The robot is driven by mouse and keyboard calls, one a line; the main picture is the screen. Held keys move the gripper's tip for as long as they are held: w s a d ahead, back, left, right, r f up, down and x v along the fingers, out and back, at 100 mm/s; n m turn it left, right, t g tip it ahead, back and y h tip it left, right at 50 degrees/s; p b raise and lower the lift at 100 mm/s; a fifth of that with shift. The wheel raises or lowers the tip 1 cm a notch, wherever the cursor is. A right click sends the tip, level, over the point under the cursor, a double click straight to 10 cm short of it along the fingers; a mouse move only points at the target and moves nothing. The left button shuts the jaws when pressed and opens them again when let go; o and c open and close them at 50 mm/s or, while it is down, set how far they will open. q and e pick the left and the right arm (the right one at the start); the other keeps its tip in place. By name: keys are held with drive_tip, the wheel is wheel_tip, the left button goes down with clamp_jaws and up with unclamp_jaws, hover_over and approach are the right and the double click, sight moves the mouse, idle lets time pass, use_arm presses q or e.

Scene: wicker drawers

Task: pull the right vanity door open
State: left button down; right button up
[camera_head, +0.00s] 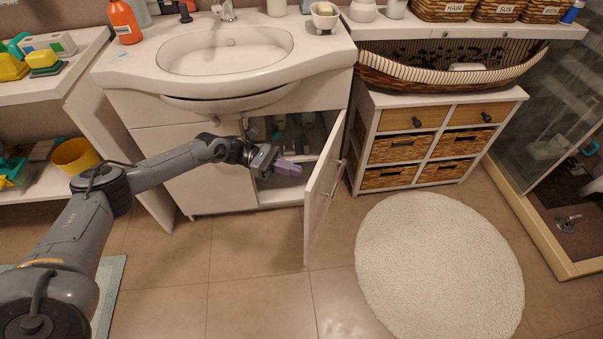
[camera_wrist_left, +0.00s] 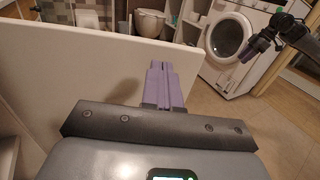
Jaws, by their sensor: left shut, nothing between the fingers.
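The right vanity door (camera_head: 319,195) stands swung well out from the white vanity cabinet (camera_head: 215,185), with its metal handle (camera_head: 337,178) on the outer face. The cabinet's inside shows behind it. My left gripper (camera_head: 289,168) is in front of the opening, on the inner side of the door. Its purple fingers are shut and empty. In the left wrist view the shut fingers (camera_wrist_left: 159,82) show in front of the white door panel (camera_wrist_left: 80,65); I cannot tell whether they touch it. My right gripper (camera_wrist_left: 250,48) shows small at the upper right there; its fingers are unclear.
A round white rug (camera_head: 440,265) lies on the tiled floor right of the door. A drawer unit with wicker baskets (camera_head: 400,149) stands close to the hinge side. A white shelf (camera_head: 45,80) stands at the left. Floor in front of the vanity is clear.

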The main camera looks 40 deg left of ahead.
use_arm(q)
drive_tip(key=shift+b+x, duration=0.3)
drive_tip(key=shift+x, duration=1.25)
use_arm(e)
drive_tip(key=shift+f, duration=0.45)
drive_tip(key=shift+a+r, duration=0.1)
drive_tip(key=shift+r, duration=0.05)
